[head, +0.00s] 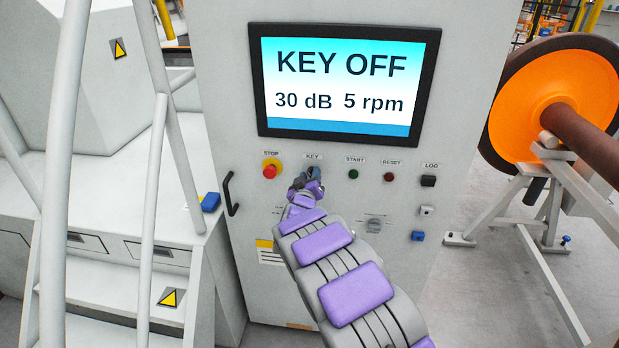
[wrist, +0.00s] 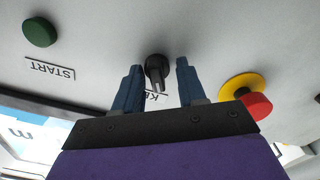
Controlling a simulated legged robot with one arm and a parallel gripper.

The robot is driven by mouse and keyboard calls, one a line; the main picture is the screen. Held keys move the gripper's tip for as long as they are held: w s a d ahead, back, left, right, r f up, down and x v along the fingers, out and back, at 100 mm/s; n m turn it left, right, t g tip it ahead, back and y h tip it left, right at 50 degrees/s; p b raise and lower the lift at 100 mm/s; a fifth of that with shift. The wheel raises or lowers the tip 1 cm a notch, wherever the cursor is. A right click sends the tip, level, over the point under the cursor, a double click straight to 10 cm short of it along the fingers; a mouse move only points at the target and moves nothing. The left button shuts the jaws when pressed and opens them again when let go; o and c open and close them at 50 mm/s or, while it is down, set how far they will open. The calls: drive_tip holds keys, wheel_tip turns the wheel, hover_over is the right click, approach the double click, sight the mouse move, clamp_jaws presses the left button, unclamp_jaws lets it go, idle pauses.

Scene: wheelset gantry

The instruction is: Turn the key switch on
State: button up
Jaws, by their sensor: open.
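The key switch (wrist: 156,70) is a small dark knob on the grey cabinet front, seen in the wrist view between my open fingers. Its KEY label is partly hidden by it and a finger. My gripper (wrist: 155,82) is open, one blue finger on each side of the switch with gaps between. I cannot tell how deep the fingertips reach. In the head view my gripper (head: 314,174) is at the KEY label (head: 313,156) and mostly hides the switch. The screen (head: 345,80) reads KEY OFF, 30 dB, 5 rpm.
The red STOP button (head: 270,170) on its yellow base is close to one finger; it also shows in the wrist view (wrist: 257,106). The green START button (head: 353,174), red RESET button (head: 388,177) and a rotary knob (head: 376,224) are nearby. A black handle (head: 230,194) is at left.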

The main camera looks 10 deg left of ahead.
drive_tip(key=shift+w, duration=0.1)
drive_tip(key=c, duration=0.7)
drive_tip(key=shift+c, duration=0.2)
drive_tip(key=shift+m, duration=0.3)
drive_tip(key=shift+r+m, duration=0.1)
drive_tip(key=shift+m, duration=0.8)
drive_tip(key=m, duration=0.3)
drive_tip(key=m+b, duration=0.2)
drive_tip(key=m, duration=0.4)
drive_tip(key=shift+d+b, duration=0.15)
drive_tip(key=shift+b, duration=0.25)
drive_tip(key=shift+m, duration=0.4)
